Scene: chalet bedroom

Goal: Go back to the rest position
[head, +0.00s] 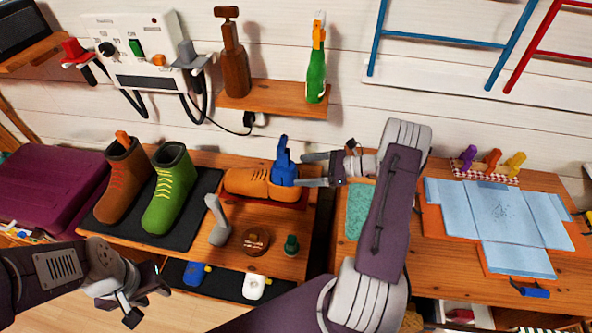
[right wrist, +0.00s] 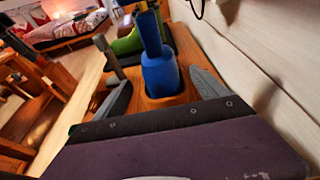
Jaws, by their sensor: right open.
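My right gripper (head: 306,170) is open, with its fingers on either side of a blue boot-tree-like piece (head: 285,165). In the right wrist view the blue piece (right wrist: 160,68) shows between the spread fingers, with visible gaps on both sides. My left gripper (head: 147,297) is low at the left, in front of the bench; its fingers look apart and empty.
A brown boot (head: 125,183) and green boot (head: 169,190) stand on a dark mat. A grey-handled tool (head: 217,222), a round brown tin (head: 256,240) and a small green item (head: 291,245) are near the bench front. A wall shelf (head: 275,98) holds two bottles above.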

